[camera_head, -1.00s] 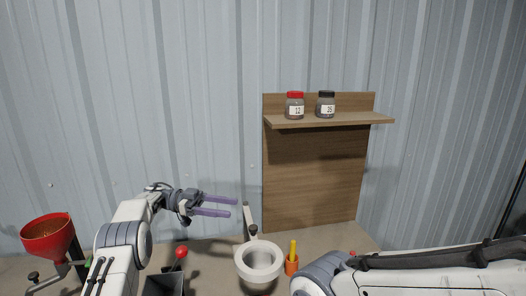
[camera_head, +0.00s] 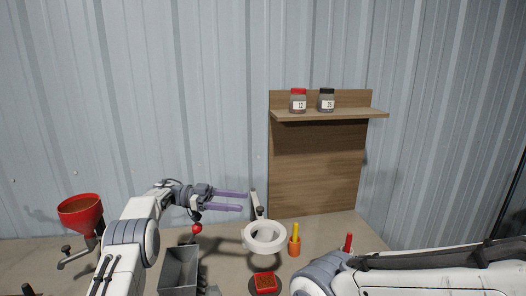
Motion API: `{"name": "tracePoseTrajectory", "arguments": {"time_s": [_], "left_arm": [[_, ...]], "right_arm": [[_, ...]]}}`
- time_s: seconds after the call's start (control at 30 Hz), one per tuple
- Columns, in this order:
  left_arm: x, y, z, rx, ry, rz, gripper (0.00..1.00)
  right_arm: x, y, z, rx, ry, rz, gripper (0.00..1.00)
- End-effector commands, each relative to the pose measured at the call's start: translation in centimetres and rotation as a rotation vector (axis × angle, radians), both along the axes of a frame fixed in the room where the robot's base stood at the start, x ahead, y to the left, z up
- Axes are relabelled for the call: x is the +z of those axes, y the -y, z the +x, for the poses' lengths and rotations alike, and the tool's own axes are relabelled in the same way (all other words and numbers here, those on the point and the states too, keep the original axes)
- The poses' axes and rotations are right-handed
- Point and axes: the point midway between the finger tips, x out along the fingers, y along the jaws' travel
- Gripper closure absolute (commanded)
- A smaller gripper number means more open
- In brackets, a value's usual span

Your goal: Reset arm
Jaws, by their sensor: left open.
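My left gripper (camera_head: 244,201) is open, with its two purple fingers apart and nothing between them. It points right, in the air above the table, to the left of the white ring lamp. My left arm comes up from the bottom left. My right arm lies across the bottom right corner; its gripper is not in view.
A white ring on a stand (camera_head: 264,237), an orange cup with a yellow tool (camera_head: 294,246), a grey metal bin (camera_head: 179,270), a red block (camera_head: 265,283) and a red funnel (camera_head: 80,214) stand on the table. Two jars (camera_head: 298,101) (camera_head: 327,101) sit on a wooden shelf (camera_head: 330,114).

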Motion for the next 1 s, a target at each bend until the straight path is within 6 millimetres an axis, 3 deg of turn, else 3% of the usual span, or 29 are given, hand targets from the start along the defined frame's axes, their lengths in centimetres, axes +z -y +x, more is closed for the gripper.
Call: {"name": "tracePoseTrajectory", "arguments": {"time_s": [0.37,0.57,0.73,0.87,1.0], "left_arm": [[4.0,5.6,3.7,0.195,0.089,-0.075,0.33],[7.9,9.7,6.6,0.421,0.143,-0.12,0.33],[11.0,13.5,8.4,0.715,0.145,-0.109,0.33],[10.7,14.8,7.7,0.964,0.081,-0.004,0.33],[6.9,14.5,3.3,1.162,-0.043,0.208,0.33]], "right_arm": [[-1.1,0.0,0.0,0.0,0.0,0.0,0.0],[-2.1,0.0,0.0,0.001,0.0,0.0,0.0],[-3.5,0.0,0.0,0.001,0.0,0.0,0.0],[-4.7,0.0,0.0,0.001,0.0,0.0,0.0],[-6.0,0.0,0.0,0.002,0.0,0.0,0.0]]}}
